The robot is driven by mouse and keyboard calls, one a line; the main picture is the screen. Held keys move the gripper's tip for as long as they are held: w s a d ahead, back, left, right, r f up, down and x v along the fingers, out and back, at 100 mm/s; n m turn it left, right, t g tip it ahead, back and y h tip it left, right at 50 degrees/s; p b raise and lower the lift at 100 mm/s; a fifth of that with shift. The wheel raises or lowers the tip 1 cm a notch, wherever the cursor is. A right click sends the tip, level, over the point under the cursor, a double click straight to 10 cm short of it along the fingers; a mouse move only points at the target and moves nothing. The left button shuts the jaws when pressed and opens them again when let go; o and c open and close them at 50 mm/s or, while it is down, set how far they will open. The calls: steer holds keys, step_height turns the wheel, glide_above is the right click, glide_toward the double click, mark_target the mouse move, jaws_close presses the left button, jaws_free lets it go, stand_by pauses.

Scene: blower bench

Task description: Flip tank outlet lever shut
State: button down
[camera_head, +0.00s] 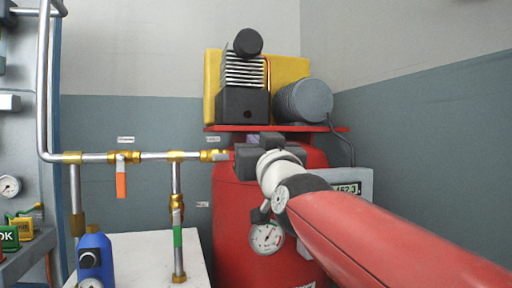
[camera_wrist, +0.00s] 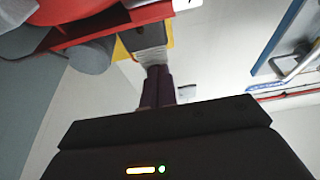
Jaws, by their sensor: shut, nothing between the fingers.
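The red tank (camera_head: 235,225) stands in the middle of the head view, with a horizontal pipe (camera_head: 155,155) meeting its upper left side. A brass fitting (camera_head: 210,155) sits at that end of the pipe. The tank outlet lever cannot be made out clearly; my gripper may hide it. My gripper (camera_head: 253,140) is in front of the upper tank, just right of the brass fitting. A small purple patch shows at its far end. In the wrist view my gripper's dark purple fingers (camera_wrist: 157,72) are together and empty. Whether they touch anything cannot be told.
An orange lever (camera_head: 121,185) hangs straight down from the pipe at left. A green lever (camera_head: 177,237) lies along a vertical pipe above a white bench (camera_head: 140,245). A blue bottle (camera_head: 93,255) stands at lower left. A gauge (camera_head: 267,237) is on the tank front.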

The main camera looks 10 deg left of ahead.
steer(key=p+x, duration=0.1)
steer(key=x, duration=0.7)
steer(key=f+b, duration=0.1)
steer(key=f, duration=0.1)
steer(key=f+b, duration=0.1)
steer(key=f, duration=0.1)
steer(key=shift+s+d+f, duration=0.1)
steer(key=shift+s+d, duration=0.05)
steer(key=shift+s, duration=0.05)
